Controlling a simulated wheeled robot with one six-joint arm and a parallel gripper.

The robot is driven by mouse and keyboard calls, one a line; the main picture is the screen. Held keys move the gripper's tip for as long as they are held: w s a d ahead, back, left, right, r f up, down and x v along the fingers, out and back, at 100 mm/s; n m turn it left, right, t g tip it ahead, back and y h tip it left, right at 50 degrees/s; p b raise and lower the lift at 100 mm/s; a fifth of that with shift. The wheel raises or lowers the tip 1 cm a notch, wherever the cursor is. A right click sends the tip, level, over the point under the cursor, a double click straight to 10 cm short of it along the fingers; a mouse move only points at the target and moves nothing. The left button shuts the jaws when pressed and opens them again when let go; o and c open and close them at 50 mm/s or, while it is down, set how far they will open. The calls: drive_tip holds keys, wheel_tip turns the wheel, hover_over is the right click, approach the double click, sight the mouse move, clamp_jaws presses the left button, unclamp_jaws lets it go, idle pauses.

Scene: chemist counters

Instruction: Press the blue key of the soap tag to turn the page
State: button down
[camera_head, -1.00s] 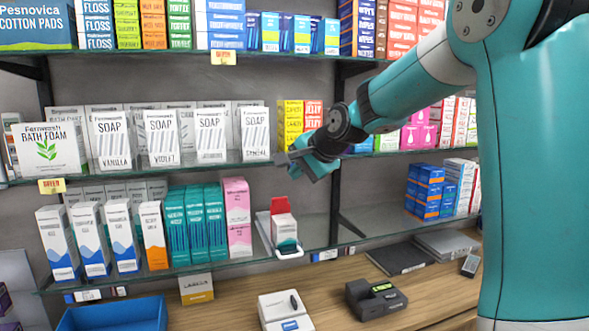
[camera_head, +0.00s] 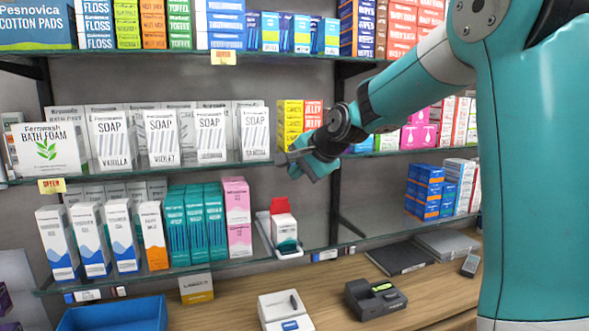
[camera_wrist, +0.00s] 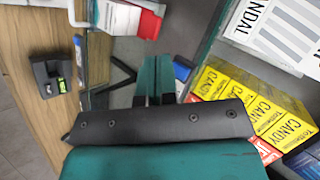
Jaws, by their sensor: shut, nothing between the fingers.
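The white soap boxes (camera_head: 210,138) stand in a row on the middle glass shelf. The rightmost box (camera_head: 255,135) is beside my gripper (camera_head: 282,160), and part of it also shows large at the upper right of the wrist view (camera_wrist: 268,35). My gripper is shut and empty, with its fingertips close to the shelf's front edge; in the wrist view the fingers (camera_wrist: 157,65) point up the picture. A small tag with a blue part (camera_wrist: 183,70) shows just right of the fingers. I cannot tell whether it is the soap tag or whether the fingers touch it. No soap tag is clear in the head view.
The counter below holds a black device (camera_head: 376,298) and a blue tray (camera_head: 112,316). Open air lies before the shelves.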

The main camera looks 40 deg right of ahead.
drive_tip(key=shift+w, duration=0.1)
idle(0.4)
drive_tip(key=shift+w+d, duration=0.1)
drive_tip(key=shift+w, duration=0.25)
drive_tip(key=shift+w+d+p, duration=0.1)
drive_tip(key=shift+w+p, duration=0.3)
idle(0.7)
drive_tip(key=shift+s, duration=0.1)
drive_tip(key=shift+s+a+b, duration=0.2)
drive_tip(key=shift+s+b, duration=0.1)
drive_tip(key=shift+s, duration=0.4)
drive_tip(key=shift+s, duration=0.1)
drive_tip(key=s, duration=0.2)
drive_tip(key=s+a+b, duration=0.1)
drive_tip(key=s, duration=0.1)
drive_tip(key=shift+s+a, duration=0.2)
drive_tip(key=shift+s, duration=0.15)
idle(0.7)
